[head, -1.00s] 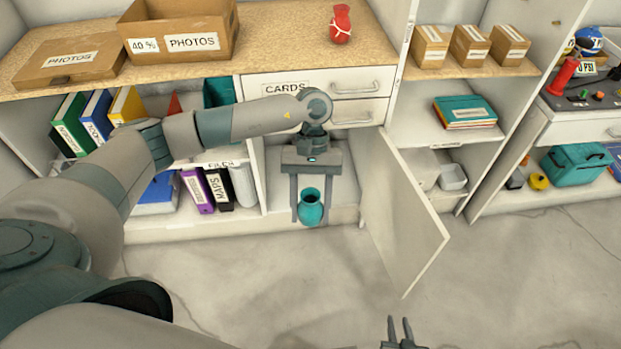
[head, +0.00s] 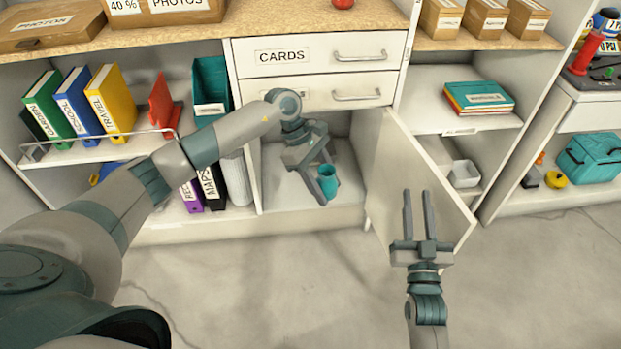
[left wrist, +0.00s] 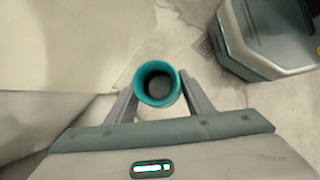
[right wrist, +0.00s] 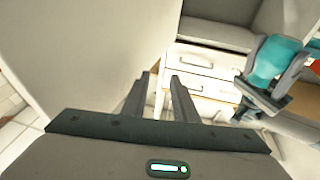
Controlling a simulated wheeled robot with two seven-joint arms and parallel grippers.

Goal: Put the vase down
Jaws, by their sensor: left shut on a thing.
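The teal vase (head: 329,183) is between the fingers of my left gripper (head: 322,182), at the open lower cabinet under the drawers. In the left wrist view the vase's round mouth (left wrist: 157,84) faces the camera, with a finger on each side. My left gripper is shut on it. I cannot tell whether its base touches the cabinet floor. My right gripper (head: 417,194) is open and empty, in front of the open cabinet door; its fingers also show in the right wrist view (right wrist: 163,80).
The open cabinet door (head: 395,165) swings out to the right of the vase. The cabinet floor (head: 285,193) shows bare around the vase. Binders (head: 205,188) stand left of the cabinet. Drawers (head: 318,75) are above. A red object (head: 344,3) is on the top counter.

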